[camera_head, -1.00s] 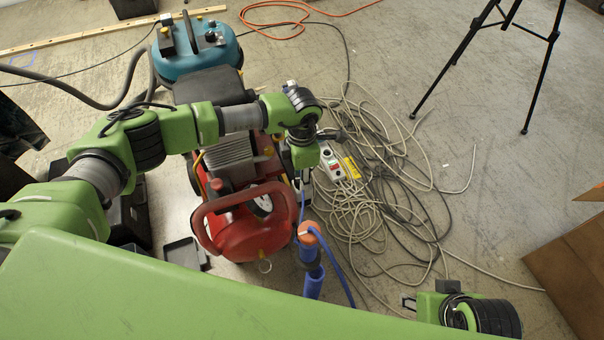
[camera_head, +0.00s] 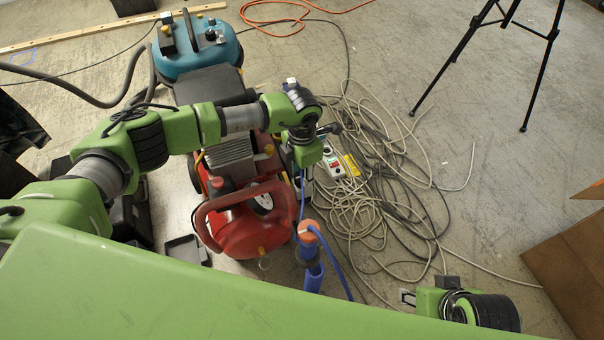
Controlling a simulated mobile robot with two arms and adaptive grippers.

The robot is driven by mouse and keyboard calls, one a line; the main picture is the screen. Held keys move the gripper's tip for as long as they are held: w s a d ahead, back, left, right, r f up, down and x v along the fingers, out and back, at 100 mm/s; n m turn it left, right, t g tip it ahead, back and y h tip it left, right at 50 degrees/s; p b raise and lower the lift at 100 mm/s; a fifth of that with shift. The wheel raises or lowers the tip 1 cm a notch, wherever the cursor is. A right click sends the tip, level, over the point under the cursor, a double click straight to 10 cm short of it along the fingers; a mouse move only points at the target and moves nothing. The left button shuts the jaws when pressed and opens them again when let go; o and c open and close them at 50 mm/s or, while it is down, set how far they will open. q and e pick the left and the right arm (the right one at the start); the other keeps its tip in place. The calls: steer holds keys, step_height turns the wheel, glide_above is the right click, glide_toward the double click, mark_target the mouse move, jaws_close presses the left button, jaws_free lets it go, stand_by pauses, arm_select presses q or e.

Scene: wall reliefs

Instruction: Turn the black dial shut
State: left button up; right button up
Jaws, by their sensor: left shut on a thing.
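The red compressor (camera_head: 250,235) stands on the floor at the centre of the head view. My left gripper (camera_head: 304,186) points down at its right side, just above the blue hose with the orange end. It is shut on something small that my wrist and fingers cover. I take this to be the black dial, but I cannot see the dial itself or how far it is turned. My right gripper (camera_head: 407,298) is at the bottom right, well away from the compressor. Its fingers are too small and cut off to judge.
A blue hose piece with an orange end (camera_head: 309,232) stands close below my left gripper. Tangled cables (camera_head: 370,200) and a white power box (camera_head: 335,164) lie to the right. A teal compressor (camera_head: 196,50) is behind, a black tripod (camera_head: 480,25) at the upper right.

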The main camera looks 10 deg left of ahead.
mark_target(302, 176)
arm_select(q)
steer(key=o, duration=1.1)
step_height(302, 176, up, 12)
steer(key=shift+d, duration=0.1)
